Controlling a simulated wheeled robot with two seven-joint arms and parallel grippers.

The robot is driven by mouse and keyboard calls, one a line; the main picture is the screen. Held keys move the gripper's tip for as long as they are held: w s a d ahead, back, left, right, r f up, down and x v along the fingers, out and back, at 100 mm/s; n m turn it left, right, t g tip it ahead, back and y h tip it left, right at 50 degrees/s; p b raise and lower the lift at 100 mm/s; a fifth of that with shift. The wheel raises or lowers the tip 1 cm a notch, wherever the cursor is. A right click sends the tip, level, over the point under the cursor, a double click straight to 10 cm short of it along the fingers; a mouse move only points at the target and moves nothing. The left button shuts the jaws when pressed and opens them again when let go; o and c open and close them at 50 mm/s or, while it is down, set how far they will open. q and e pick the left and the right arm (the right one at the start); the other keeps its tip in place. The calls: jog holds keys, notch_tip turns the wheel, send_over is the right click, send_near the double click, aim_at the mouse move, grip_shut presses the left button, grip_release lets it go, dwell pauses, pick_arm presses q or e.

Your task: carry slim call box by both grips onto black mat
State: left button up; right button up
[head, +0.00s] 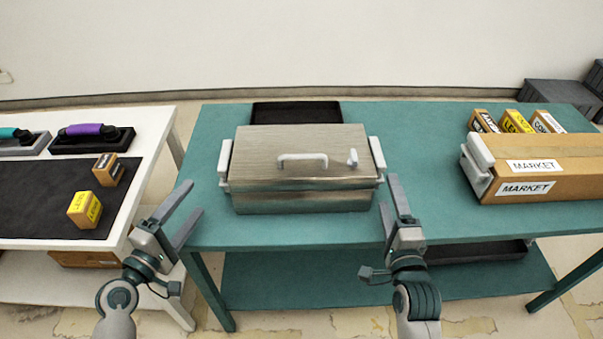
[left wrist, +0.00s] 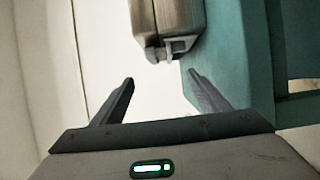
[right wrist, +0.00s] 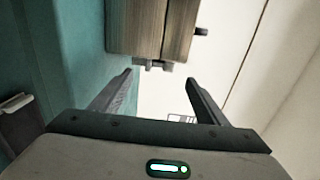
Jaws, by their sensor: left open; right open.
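A wide, low box with a brushed grey-brown surface, which I take as the slim call box (head: 300,155), sits on the teal table. It has a white lid handle and a pale grip at each side: left grip (head: 224,160), right grip (head: 377,158). My left gripper (head: 194,199) is open and empty, in front of and left of the box. My right gripper (head: 388,193) is open and empty, just off its right front corner. The box also shows beyond the fingers in the left wrist view (left wrist: 172,18) and right wrist view (right wrist: 150,28). A black mat (head: 30,195) lies on the white table at left.
A smaller black piece (head: 296,112) lies behind the box. A MARKET carton (head: 540,165) with a white grip and several small labelled blocks stand at right. Two small blocks (head: 85,210) stand on the mat. Handset units (head: 92,138) sit behind it. A gap separates the tables.

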aim_at(223, 160)
pick_arm(q)
jog(key=x, duration=1.5)
jog(key=shift+w+d+f, duration=0.1)
jog(key=shift+w+d, duration=0.1)
jog(key=shift+w, duration=0.05)
pick_arm(e)
jog(key=w, duration=1.5)
jog(key=shift+w+d, duration=0.3)
jog(key=shift+d, duration=0.05)
pick_arm(q)
grip_shut()
pick_arm(e)
grip_shut()
jog(key=shift+r, duration=0.15)
